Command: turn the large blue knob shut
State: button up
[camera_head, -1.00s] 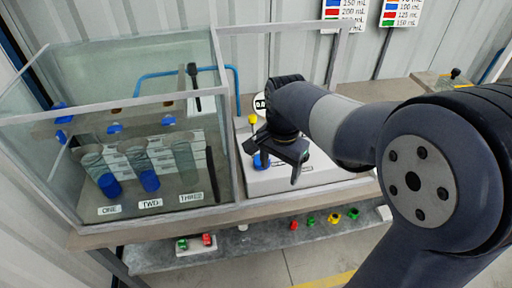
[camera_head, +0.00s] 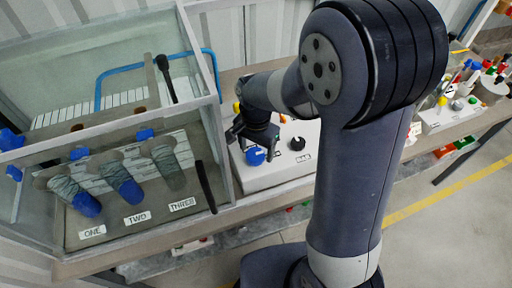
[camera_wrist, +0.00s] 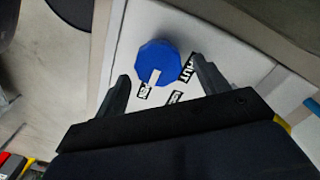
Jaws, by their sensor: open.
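The large blue knob (camera_head: 255,156) sits on the front left of a white control box (camera_head: 262,180). In the wrist view the blue knob (camera_wrist: 157,63) is faceted and has a white pointer mark toward its lower edge, with small black-and-white labels around it. My gripper (camera_head: 255,138) is just behind and above the knob in the head view. In the wrist view my gripper (camera_wrist: 158,82) is open, with one finger on each side of the knob's lower part. I cannot tell whether the fingers touch it.
A black knob (camera_head: 297,143) is on the same box, right of the blue one. A glass-walled case (camera_head: 222,150) with bottles labelled ONE, TWO and THREE stands close on the left. Another box (camera_head: 440,117) with small knobs is farther right.

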jog(key=shift+f, duration=0.45)
jog(key=c, duration=1)
